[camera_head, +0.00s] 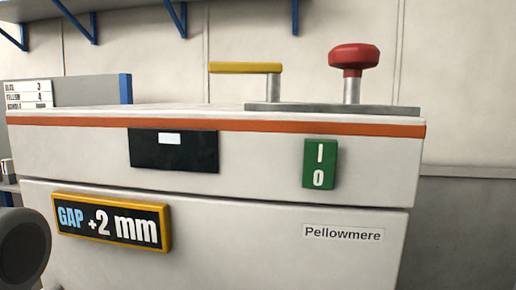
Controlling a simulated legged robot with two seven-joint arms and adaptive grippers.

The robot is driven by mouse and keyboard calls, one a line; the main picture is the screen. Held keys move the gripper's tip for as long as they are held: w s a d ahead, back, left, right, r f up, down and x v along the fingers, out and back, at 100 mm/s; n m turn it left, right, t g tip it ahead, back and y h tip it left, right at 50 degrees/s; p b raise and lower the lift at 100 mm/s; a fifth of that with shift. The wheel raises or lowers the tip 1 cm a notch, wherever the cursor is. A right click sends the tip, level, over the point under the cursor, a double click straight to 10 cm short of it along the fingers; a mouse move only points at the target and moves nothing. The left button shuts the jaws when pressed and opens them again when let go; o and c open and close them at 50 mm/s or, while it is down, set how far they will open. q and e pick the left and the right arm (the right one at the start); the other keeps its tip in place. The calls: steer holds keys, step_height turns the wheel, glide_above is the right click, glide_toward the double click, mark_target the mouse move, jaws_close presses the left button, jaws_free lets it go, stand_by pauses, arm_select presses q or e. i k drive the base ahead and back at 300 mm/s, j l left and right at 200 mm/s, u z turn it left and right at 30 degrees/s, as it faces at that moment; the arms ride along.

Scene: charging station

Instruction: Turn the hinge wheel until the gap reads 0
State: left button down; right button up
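A yellow-framed gap display (112,223) on the front of the white machine (250,240) reads "GAP +2 mm". A red round knob (353,58) stands on a metal post on the machine's top at the right. A yellow bar handle (245,68) on a post is to its left. Both rise from a grey plate (330,108). I cannot tell whether either of these is the hinge wheel, and no part is labelled as one. Neither of my grippers shows in this view.
A green I/O switch (320,164) and a black panel (173,150) are on the machine's upper front. A dark rounded shape (22,248) fills the lower left edge; I cannot tell what it is. A small sign (28,94) and blue shelf brackets (175,16) are behind.

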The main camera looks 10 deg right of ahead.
mark_target(353, 59)
steer(key=k, duration=1)
